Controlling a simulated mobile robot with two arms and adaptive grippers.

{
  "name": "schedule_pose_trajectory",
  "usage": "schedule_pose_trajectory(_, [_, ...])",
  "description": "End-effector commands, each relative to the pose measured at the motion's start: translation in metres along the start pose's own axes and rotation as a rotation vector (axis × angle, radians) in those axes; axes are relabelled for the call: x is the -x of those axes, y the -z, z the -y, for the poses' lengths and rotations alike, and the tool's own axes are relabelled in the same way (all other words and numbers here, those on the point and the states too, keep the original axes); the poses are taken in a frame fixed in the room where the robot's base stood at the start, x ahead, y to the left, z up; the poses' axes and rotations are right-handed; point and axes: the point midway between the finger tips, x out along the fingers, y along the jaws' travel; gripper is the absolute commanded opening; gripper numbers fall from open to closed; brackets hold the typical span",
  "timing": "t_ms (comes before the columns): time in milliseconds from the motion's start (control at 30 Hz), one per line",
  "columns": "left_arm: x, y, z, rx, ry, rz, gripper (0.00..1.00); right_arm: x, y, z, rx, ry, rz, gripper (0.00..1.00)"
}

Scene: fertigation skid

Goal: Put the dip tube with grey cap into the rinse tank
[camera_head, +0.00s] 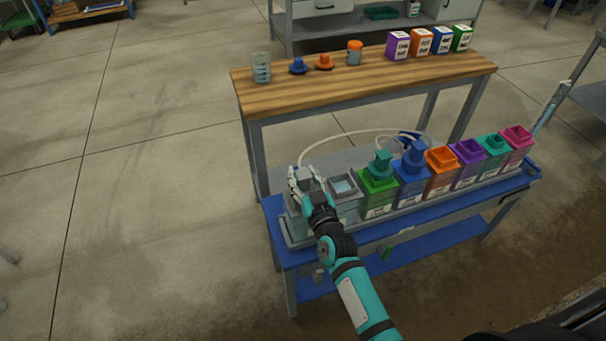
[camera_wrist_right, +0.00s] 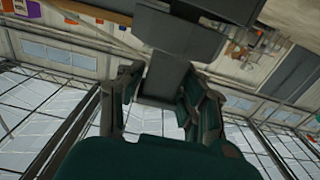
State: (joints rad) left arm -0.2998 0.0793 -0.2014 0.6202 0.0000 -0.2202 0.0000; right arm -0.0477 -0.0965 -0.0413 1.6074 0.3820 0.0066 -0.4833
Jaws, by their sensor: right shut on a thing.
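My right gripper (camera_head: 309,184) is over the leftmost tank (camera_head: 297,224) of the row on the blue bench. It is shut on the grey cap, which shows as a grey block (camera_wrist_right: 166,72) between the fingers in the wrist view. The tube below the cap is hidden, so I cannot tell how far it is inside the tank. A second grey-rimmed clear tank (camera_head: 344,187) with pale liquid stands just right of it, its top open. I cannot read which one is the rinse tank. My left gripper is not in view.
To the right stand green (camera_head: 379,192) and blue (camera_head: 412,181) tanks with caps in them, then several open coloured tanks. A pale hose (camera_head: 345,135) loops behind the row. A wooden bench (camera_head: 300,96) behind holds beakers, loose caps and coloured boxes.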

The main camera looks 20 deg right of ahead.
Motion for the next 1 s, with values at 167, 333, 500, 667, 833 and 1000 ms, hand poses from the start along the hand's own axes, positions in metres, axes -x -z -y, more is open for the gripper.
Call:
schedule_pose_trajectory(167, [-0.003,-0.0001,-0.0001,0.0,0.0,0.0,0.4,-0.0003,-0.0034,0.0001,0.0,0.0,-0.002,0.0])
schedule_pose_trajectory(333, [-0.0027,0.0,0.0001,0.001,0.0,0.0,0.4,-0.0003,-0.0031,0.0001,0.0,0.0,-0.002,0.0])
schedule_pose_trajectory(500, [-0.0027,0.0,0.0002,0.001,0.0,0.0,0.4,-0.0002,-0.0031,0.0001,-0.001,0.0,-0.002,0.46])
schedule_pose_trajectory(667, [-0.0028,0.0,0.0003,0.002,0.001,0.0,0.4,-0.0002,-0.0033,0.0001,-0.001,0.0,-0.001,0.62])
schedule_pose_trajectory(833, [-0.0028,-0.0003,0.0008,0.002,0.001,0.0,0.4,0.0,-0.004,0.0002,-0.001,0.0,0.0,0.62])
schedule_pose_trajectory(1000, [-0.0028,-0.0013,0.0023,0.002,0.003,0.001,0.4,0.0083,-0.0045,0.0002,-0.001,0.0,0.001,0.62])
